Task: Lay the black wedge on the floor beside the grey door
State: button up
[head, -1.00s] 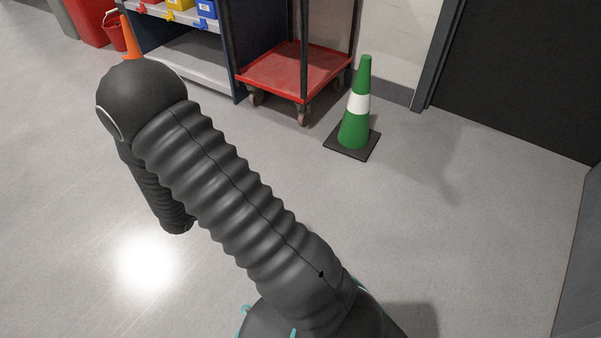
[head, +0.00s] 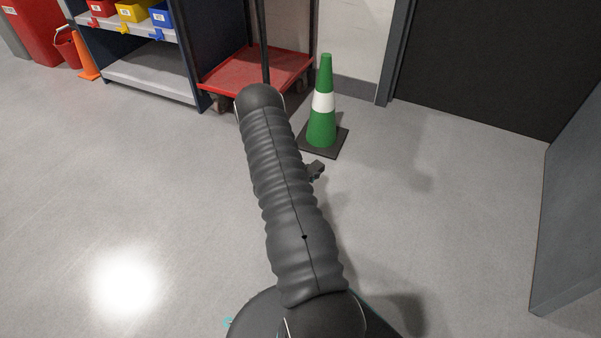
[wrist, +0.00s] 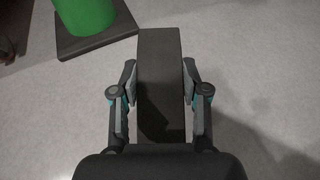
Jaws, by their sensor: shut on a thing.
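The black wedge (wrist: 160,85) is in my gripper (wrist: 159,78) in the wrist view. My gripper is shut on its two sides, and its far end sticks out past the fingertips. The wedge is held over the grey floor; its height is hard to tell. In the head view my arm hides most of the gripper, and a small dark part shows at the arm's right side, too small to name. The grey door (head: 577,205) stands at the right edge of the head view, well to the right of my arm.
A green cone (head: 322,128) with a white band stands just beyond my arm; its base (wrist: 98,38) shows upper left in the wrist view. A red cart (head: 255,72) and shelf (head: 150,80) stand behind. The floor (head: 440,220) between cone and door is clear.

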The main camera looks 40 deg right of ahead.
aim_at(321, 172)
jog(key=shift+s+d+f+m+g, duration=0.2)
jog(key=shift+s+d+f, duration=0.2)
jog(key=shift+d, duration=0.2)
jog(key=shift+s+d+f+m+g, duration=0.1)
jog(key=shift+s+d+f+g, duration=0.15)
jog(key=shift+s+d, duration=0.25)
jog(key=shift+w+f, duration=0.25)
jog(key=shift+f, duration=0.05)
jog(key=w+a+f, duration=0.2)
jog(key=w, duration=0.1)
jog(key=w+a+f+b, duration=0.1)
jog(key=w+a+f, duration=0.1)
jog(key=w, duration=0.1)
jog(key=w+a+f+b, duration=0.1)
jog(key=w+a+f, duration=0.1)
jog(key=w, duration=0.1)
jog(key=shift+a+f, duration=0.1)
jog(key=shift+f, duration=0.2)
jog(key=shift+f+b, duration=0.35)
jog(key=shift+f, duration=1.55)
jog(key=shift+f, duration=0.2)
jog(key=o, duration=1.2)
